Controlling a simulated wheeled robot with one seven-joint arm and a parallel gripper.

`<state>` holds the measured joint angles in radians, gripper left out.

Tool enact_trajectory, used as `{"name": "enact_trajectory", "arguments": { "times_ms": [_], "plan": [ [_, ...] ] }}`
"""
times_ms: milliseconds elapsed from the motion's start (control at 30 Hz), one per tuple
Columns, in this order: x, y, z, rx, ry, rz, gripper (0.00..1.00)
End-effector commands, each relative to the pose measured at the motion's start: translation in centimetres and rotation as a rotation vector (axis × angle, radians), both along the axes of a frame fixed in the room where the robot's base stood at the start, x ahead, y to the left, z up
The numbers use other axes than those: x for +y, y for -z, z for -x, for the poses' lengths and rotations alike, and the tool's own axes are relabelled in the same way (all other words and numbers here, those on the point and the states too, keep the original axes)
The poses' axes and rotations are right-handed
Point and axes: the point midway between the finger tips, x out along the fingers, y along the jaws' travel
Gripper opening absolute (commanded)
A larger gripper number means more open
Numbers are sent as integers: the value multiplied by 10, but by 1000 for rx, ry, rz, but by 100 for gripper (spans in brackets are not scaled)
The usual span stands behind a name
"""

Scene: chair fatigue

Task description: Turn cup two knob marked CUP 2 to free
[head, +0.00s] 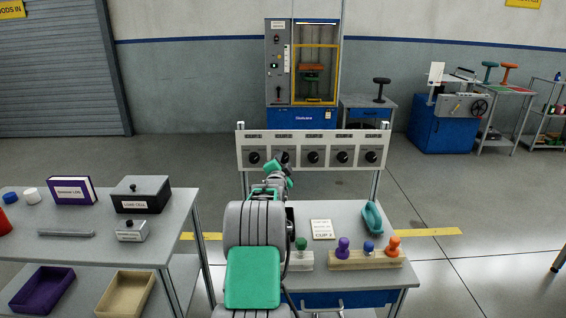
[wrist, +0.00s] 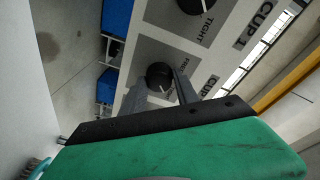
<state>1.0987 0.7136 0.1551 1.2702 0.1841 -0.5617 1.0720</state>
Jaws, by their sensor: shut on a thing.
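The white panel (head: 240,150) at the back of the workbench carries a row of dark round knobs. My gripper (head: 279,166) reaches the second knob from the left. In the wrist view, my gripper (wrist: 161,86) has one finger on each side of a black knob (wrist: 160,74) and is shut on it. This knob sits on a grey square with a partly covered "FREE" mark. The label beside it reads "CUP", with its number hidden by a finger. The neighbouring knob (wrist: 191,3) has the label "CUP 1" (wrist: 254,22) and a "TIGHT" mark.
On the bench are a "CUP 2" card (head: 322,229), a teal handled item (head: 372,217) and a wooden block (head: 364,260) with coloured knobbed pieces. A side table (head: 100,237) at left holds boxes. A test cabinet (head: 302,75) stands behind the panel.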

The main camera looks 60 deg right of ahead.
Motion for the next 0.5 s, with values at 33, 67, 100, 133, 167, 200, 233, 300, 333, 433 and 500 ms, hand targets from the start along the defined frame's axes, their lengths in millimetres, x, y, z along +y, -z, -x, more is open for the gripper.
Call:
{"name": "enact_trajectory", "arguments": {
  "times_ms": [33, 67, 100, 133, 167, 200, 233, 300, 333, 433, 500],
  "plan": [
    [0, 2, 0, 5, 1, 1, 0],
    [0, 2, 0, 10, 0, 3, 0],
    [0, 3, 0, 16, 0, 7, 0],
    [0, 3, 0, 22, 1, 10, 0],
    [0, 3, 0, 29, 1, 14, 0],
    [0, 4, 0, 42, 1, 20, 0],
    [0, 5, 0, 52, 0, 26, 0],
    [0, 6, 0, 83, 1, 42, 0],
    [0, 7, 0, 99, 1, 50, 0],
    [0, 8, 0, 161, 2, 82, 0],
    [0, 9, 1, 211, 2, 108, 0]
  ]
}}
